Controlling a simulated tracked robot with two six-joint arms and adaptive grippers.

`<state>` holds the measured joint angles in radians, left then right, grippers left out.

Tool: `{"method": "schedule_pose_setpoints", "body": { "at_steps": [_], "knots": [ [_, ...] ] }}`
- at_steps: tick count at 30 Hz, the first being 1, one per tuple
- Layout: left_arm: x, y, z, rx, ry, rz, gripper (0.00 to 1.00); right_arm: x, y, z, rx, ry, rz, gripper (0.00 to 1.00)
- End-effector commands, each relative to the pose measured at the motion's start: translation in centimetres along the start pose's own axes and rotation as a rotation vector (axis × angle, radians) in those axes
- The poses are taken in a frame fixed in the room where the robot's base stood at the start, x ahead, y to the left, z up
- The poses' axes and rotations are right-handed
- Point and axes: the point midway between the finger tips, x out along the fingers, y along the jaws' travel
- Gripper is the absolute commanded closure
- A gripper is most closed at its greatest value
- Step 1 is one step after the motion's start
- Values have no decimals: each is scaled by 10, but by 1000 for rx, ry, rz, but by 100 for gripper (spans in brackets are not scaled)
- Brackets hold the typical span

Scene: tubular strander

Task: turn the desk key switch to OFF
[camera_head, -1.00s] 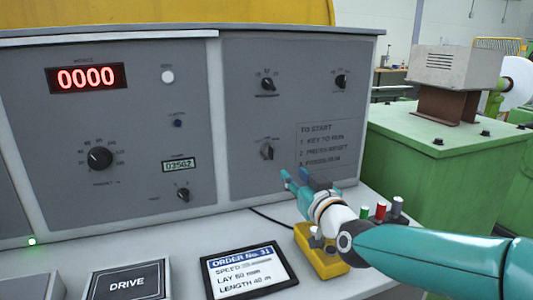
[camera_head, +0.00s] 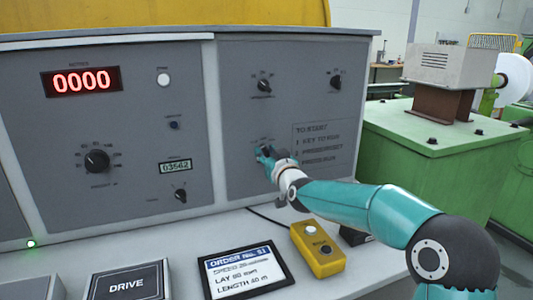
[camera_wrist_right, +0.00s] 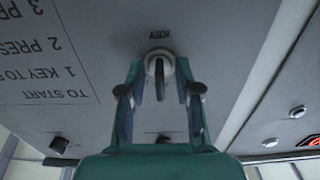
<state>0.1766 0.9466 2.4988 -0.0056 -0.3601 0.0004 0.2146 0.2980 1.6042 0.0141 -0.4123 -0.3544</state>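The desk key switch (camera_wrist_right: 160,62) is a round collar with a dark key standing out of it, under the word KEY, on the grey panel in the right wrist view. That view is upside down. My right gripper (camera_wrist_right: 160,74) has its two fingers on either side of the key, with gaps visible between key and fingers. In the head view my right gripper (camera_head: 268,153) is at the lower middle of the right panel (camera_head: 240,105) and mostly hides the switch. The switch's position marks are too small to read. My left gripper is out of view.
Above the switch are two knobs (camera_head: 264,86) (camera_head: 336,83). A yellow button box (camera_head: 318,250) and an order tablet (camera_head: 243,270) lie on the desk below my right arm. A green machine housing (camera_head: 440,150) stands to the right.

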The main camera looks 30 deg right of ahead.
Motion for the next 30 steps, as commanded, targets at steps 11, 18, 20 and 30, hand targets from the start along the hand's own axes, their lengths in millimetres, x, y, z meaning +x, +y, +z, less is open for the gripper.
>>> {"method": "schedule_pose_setpoints", "body": {
  "at_steps": [11, 18, 20, 30],
  "knots": [
    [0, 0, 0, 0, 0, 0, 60, 0, 0, 0, 0, -1, -1, 92],
    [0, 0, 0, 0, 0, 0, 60, 0, -2, 0, -4, -1, -1, 100],
    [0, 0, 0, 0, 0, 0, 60, 0, -1, 0, -9, -1, -1, 100],
    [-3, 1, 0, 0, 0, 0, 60, 0, -1, 0, -144, -1, -1, 100]
  ]
}}
